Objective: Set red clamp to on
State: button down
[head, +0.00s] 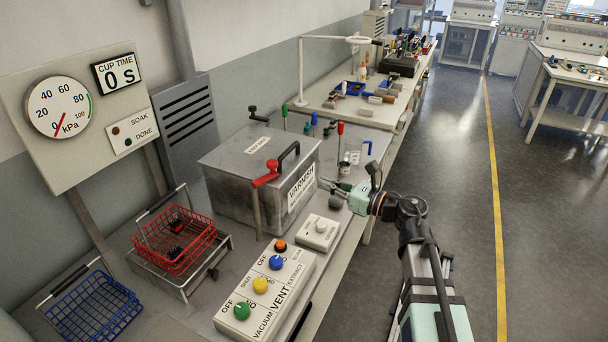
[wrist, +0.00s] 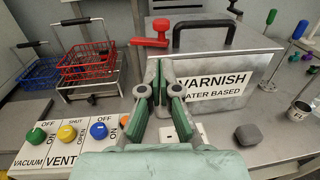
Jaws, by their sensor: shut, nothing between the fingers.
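The red clamp (head: 267,174) is a red handle on the front top edge of the metal varnish tank (head: 228,175), left of the black lid handle (head: 289,151). The red clamp also shows in the wrist view (wrist: 150,38), lying roughly level across the picture. My gripper (head: 327,183) is to the right of the tank, near its VARNISH label, apart from the clamp. In the wrist view my gripper (wrist: 160,66) has its green fingers together and empty, with their tips below and slightly right of the clamp. No on or off marking is readable at the clamp.
A control box (head: 265,298) with green, yellow, blue and orange knobs stands in front of the tank. A red wire basket (head: 172,240) and a blue one (head: 90,308) are at the left. A grey block (wrist: 250,134) lies right of my gripper. Colored-handled tools stand behind.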

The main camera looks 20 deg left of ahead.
aim_at(278, 164)
jog(key=p+x, duration=0.4)
jog(key=x, duration=0.8)
jog(key=shift+w+a+r, duration=0.1)
jog(key=shift+w+a, duration=0.05)
jog(key=shift+w, duration=0.05)
jog(key=shift+w+a, duration=0.1)
jog(key=shift+a, duration=0.5)
jog(key=shift+w+a+f+b, duration=0.15)
jog(key=shift+w+f+b, duration=0.1)
jog(key=shift+w+b, duration=0.2)
jog(key=shift+w+a+r, duration=0.1)
jog(key=shift+a, duration=0.05)
